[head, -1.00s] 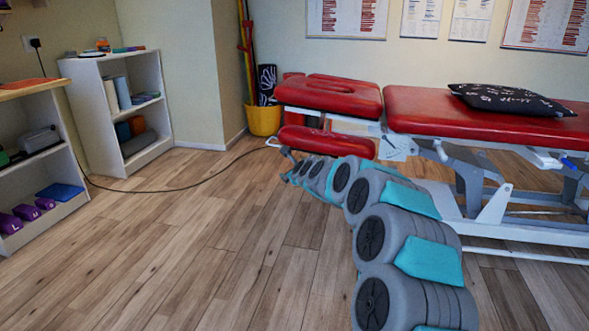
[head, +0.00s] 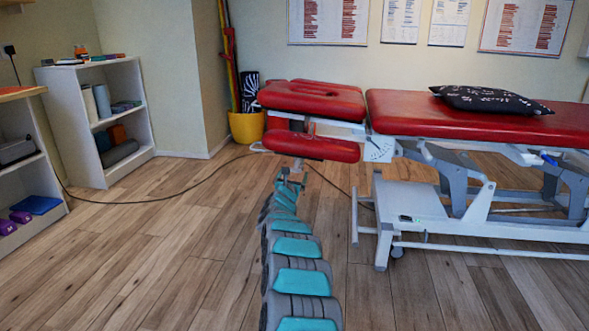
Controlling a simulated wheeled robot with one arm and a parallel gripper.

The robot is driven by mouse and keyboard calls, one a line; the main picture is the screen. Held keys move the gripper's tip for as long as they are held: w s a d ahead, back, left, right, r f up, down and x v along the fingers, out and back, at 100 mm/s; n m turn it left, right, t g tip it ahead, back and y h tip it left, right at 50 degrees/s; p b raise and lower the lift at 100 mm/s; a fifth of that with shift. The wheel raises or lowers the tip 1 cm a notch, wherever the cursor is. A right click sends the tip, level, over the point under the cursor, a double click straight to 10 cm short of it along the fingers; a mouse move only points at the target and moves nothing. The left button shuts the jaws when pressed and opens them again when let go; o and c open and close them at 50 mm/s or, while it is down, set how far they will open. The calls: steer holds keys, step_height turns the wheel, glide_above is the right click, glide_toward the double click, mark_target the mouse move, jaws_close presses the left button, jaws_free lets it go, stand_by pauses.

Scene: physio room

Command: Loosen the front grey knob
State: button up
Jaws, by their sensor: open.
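The red treatment table (head: 400,106) stands ahead, with a red headrest section (head: 310,95) at its left end and a lower red pad (head: 318,146) beneath it. My grey and teal arm stretches forward from the bottom centre. My gripper (head: 291,178) is at its far end, small in the picture, just below the left part of the lower pad. It is open, and I see nothing held in it. I cannot make out the front grey knob; it is too small or hidden near the gripper. Whether the gripper touches anything is unclear.
A dark patterned pillow (head: 490,99) lies on the table. The table's white base (head: 405,212) stands right of my arm. A black cable (head: 150,200) crosses the floor. White shelves (head: 68,130) are at left, a yellow bucket (head: 246,127) behind. The left floor is mostly clear.

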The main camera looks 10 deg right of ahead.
mark_target(295, 171)
steer(key=shift+w+f, duration=0.15)
steer(key=shift+w, duration=0.25)
steer(key=shift+w+d+r, duration=0.2)
steer(key=shift+w+d, duration=0.05)
steer(key=shift+w, duration=0.05)
steer(key=shift+w+d+p, duration=0.25)
steer(key=shift+w+p, duration=0.35)
steer(key=shift+w, duration=0.1)
steer(key=shift+p+x, duration=0.7)
steer(key=shift+x, duration=0.45)
steer(key=shift+w, duration=0.2)
steer(key=shift+w+f+p, duration=0.2)
steer(key=shift+w+p, duration=0.05)
steer(key=shift+p, duration=0.05)
steer(key=shift+c, duration=0.4)
